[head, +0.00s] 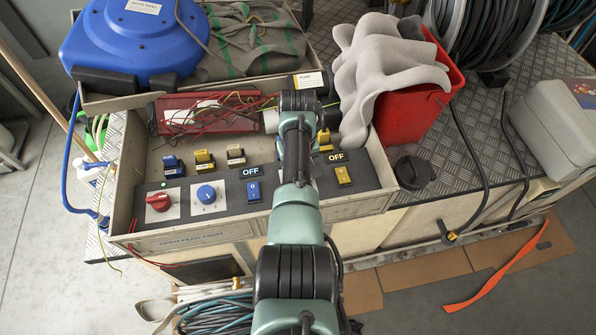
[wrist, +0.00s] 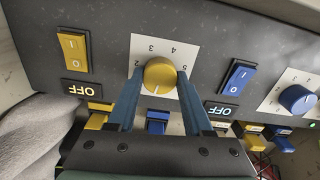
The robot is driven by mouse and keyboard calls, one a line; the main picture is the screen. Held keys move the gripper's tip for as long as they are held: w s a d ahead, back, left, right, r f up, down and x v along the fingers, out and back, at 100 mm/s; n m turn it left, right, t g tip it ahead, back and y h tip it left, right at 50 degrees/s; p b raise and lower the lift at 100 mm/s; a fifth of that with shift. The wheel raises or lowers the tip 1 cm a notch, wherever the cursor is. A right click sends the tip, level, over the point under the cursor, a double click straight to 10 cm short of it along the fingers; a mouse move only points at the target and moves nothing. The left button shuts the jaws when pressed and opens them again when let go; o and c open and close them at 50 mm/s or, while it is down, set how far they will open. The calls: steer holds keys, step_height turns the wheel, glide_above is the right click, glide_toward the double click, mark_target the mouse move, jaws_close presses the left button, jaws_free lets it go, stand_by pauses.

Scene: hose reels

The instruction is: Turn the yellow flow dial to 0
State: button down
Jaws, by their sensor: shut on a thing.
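The yellow flow dial (wrist: 160,74) is a round knob on a white scale plate (wrist: 150,43) in the wrist view. Its white mark points toward the bottom of that view, on the side facing my gripper. Printed numbers show around its far side; I cannot read which number the mark meets. My gripper (wrist: 160,77) has its two blue fingers on either side of the knob and is shut on it. In the head view my arm hides the dial and the gripper tips.
Beside the dial are a yellow rocker switch (wrist: 73,44) and a blue one (wrist: 236,78), each beside an OFF label. A blue dial (head: 206,194) and a red dial (head: 159,201) sit farther along the panel. A red bin (head: 409,108) with grey cloth stands right of my arm.

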steer(key=shift+r+n, duration=0.1)
steer(key=shift+n, duration=0.7)
steer(key=shift+c, duration=1.5)
jaws_free()
step_height(320, 180, up, 13)
steer(key=p, duration=0.1)
steer(key=shift+p, duration=0.4)
